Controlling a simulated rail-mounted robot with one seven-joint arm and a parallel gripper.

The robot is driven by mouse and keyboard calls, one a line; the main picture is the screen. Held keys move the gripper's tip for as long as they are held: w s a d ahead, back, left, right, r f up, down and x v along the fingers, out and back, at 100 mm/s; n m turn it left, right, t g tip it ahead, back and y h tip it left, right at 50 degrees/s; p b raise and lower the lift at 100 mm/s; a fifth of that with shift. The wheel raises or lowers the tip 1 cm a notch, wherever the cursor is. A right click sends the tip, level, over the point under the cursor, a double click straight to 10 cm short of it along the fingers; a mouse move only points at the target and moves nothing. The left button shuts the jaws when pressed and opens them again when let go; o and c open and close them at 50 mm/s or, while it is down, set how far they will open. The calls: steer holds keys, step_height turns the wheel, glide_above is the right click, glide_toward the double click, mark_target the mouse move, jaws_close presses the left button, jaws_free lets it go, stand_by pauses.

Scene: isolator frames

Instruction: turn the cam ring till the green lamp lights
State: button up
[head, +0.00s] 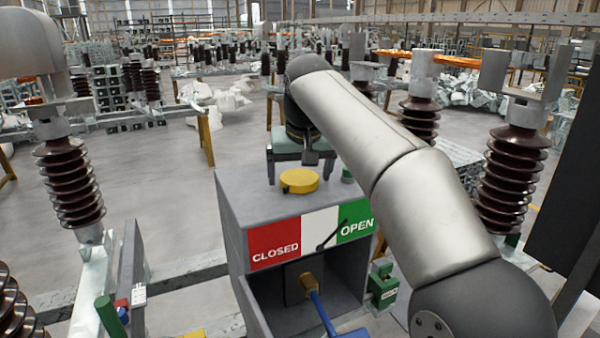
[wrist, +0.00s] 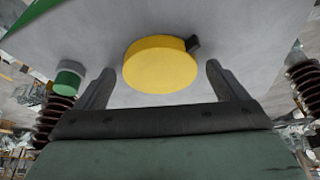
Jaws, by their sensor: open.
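The cam ring (head: 299,181) is a yellow disc with a small dark tab on its rim, lying flat on top of a grey box; it also shows in the wrist view (wrist: 160,65). My gripper (head: 311,160) is open and empty beside the ring, on its far side in the head view. In the wrist view my two fingers (wrist: 160,72) stand apart, one to each side of the ring, with no visible contact. The lamp (head: 347,174), a small green cylinder, is on the box top and shows in the wrist view (wrist: 68,78). It looks dull green, with no glow.
The box front (head: 254,285) carries a red CLOSED, white and green OPEN panel; a black pointer (head: 332,235) slants up right toward the green. Below, a blue handle (head: 322,314) sits in a recess. Brown ribbed insulators (head: 513,172) stand left and right.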

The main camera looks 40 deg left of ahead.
steer(key=c, duration=1)
steer(key=shift+r, duration=0.1)
steer(key=n+p, duration=0.1)
steer(key=n+g+p, duration=0.1)
steer(key=shift+w+d+r+n+y+p, duration=0.1)
steer(key=shift+w+d+n+y+p, duration=0.05)
steer(key=shift+n+y+p, duration=0.2)
steer(key=shift+n+g+y+p, duration=0.25)
steer(key=shift+n+g+p, duration=0.4)
steer(key=shift+n, duration=0.8)
steer(key=o, duration=1)
